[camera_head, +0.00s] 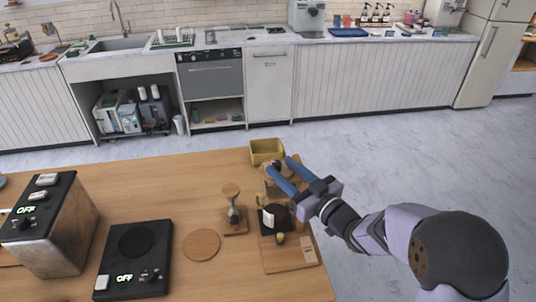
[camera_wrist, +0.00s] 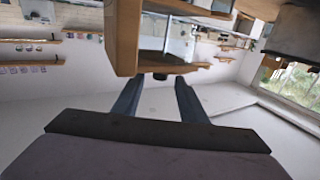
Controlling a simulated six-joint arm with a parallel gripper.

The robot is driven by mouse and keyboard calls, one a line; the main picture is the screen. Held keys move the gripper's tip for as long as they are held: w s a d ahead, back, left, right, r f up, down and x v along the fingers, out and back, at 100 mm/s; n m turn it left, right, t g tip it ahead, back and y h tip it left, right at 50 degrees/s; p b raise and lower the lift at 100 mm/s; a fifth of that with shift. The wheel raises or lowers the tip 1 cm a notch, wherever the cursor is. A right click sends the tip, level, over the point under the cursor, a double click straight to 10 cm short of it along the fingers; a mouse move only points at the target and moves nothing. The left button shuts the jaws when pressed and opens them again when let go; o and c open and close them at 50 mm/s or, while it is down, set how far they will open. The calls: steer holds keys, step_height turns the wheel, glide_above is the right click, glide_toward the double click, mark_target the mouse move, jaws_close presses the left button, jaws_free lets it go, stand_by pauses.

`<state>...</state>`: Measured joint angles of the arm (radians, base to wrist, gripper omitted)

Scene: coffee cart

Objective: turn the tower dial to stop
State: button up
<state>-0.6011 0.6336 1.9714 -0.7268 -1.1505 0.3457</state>
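A wooden stand that looks like the tower (camera_head: 305,254) is at the table's right end, with dark round parts and a pale piece on it. Its upper part is partly behind my gripper (camera_head: 279,166). A small dark knob, likely the dial (camera_head: 276,163), shows near the blue fingertips. In the wrist view, the dark knob (camera_wrist: 160,76) is seen between the two spread fingers (camera_wrist: 159,85), under a wooden part (camera_wrist: 165,58). My gripper is open, with a gap between its fingers. I cannot tell whether the fingers touch the knob or where the dial points.
A yellow bin (camera_head: 266,147) stands at the table edge just behind the fingertips. A wooden stand with an hourglass-like piece (camera_head: 232,205), a round coaster (camera_head: 202,244), a black scale-like unit (camera_head: 135,262) and a tall box with an OFF display (camera_head: 48,235) stand to the left.

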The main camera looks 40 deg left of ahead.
mark_target(268, 161)
steer(key=p+x, duration=0.2)
steer(key=x, duration=0.3)
steer(key=shift+r+p, duration=0.15)
steer(key=shift+p, duration=0.2)
steer(key=shift+p+x, duration=0.4)
steer(key=shift+x, duration=0.8)
jaws_close()
